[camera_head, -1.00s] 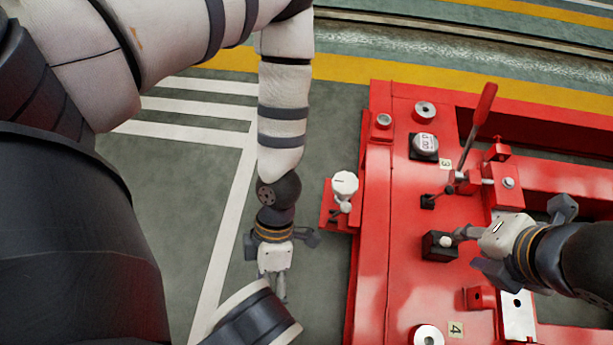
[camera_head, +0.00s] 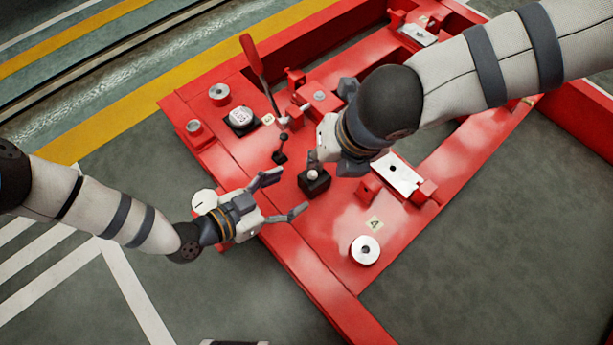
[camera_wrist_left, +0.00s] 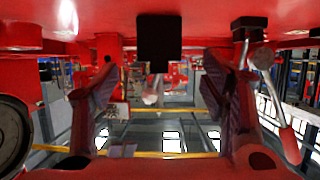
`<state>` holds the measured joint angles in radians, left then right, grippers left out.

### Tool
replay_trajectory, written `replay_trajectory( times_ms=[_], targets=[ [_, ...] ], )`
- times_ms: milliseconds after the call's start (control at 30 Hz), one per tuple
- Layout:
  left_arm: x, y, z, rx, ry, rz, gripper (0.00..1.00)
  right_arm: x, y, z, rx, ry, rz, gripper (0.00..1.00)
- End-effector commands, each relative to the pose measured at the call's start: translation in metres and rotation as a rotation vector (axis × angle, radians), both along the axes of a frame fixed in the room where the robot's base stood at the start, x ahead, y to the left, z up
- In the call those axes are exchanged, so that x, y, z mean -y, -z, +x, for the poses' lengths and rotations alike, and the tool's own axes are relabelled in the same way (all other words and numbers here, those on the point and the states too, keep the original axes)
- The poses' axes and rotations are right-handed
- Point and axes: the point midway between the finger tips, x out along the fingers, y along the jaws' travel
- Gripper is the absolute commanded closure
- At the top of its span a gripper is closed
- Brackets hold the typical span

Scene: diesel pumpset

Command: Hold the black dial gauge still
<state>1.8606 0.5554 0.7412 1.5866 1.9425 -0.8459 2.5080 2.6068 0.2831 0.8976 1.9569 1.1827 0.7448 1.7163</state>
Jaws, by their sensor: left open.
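A black block with a silver ball on it (camera_head: 314,182) stands on the red frame between my two grippers. It also shows in the left wrist view (camera_wrist_left: 159,42), upside down and between the fingers. I cannot tell whether it is the dial gauge. A white round dial on a black square base (camera_head: 240,120) sits farther back, by label 3. My left gripper (camera_head: 288,195) is open, its fingers pointing at the black block and apart from it. My right gripper (camera_head: 318,150) is just above and right of the block; its fingertips are partly hidden.
A red lever (camera_head: 258,66) rises behind the block, with a small black-based joint (camera_head: 280,157) near it. A white round cap (camera_head: 204,202) is close beside my left gripper. A silver ring (camera_head: 365,250) lies by label 4. The red surface in front is clear.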

Motion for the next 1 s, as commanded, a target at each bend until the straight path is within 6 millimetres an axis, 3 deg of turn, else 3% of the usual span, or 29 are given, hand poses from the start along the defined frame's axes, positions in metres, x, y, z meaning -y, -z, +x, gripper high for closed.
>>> replay_trajectory(
  times_ms=[100,300,667,700,1000],
  targets=[
    [0.022,0.011,0.018,0.004,0.004,0.000,0.33,0.000,0.000,0.000,0.000,0.000,0.000,0.67],
    [0.045,0.026,0.039,0.002,0.004,0.002,0.33,0.000,0.000,0.000,0.000,0.000,0.000,0.67],
    [0.051,0.029,0.046,0.000,0.003,0.001,0.33,0.000,0.000,0.000,0.000,0.000,0.000,0.67],
    [0.051,0.029,0.046,0.000,0.003,0.001,0.36,0.000,0.000,0.000,0.000,0.000,0.000,0.67],
    [0.051,0.029,0.046,0.001,0.002,0.002,1.00,0.000,0.000,0.000,0.000,0.000,0.000,0.67]
  ],
)
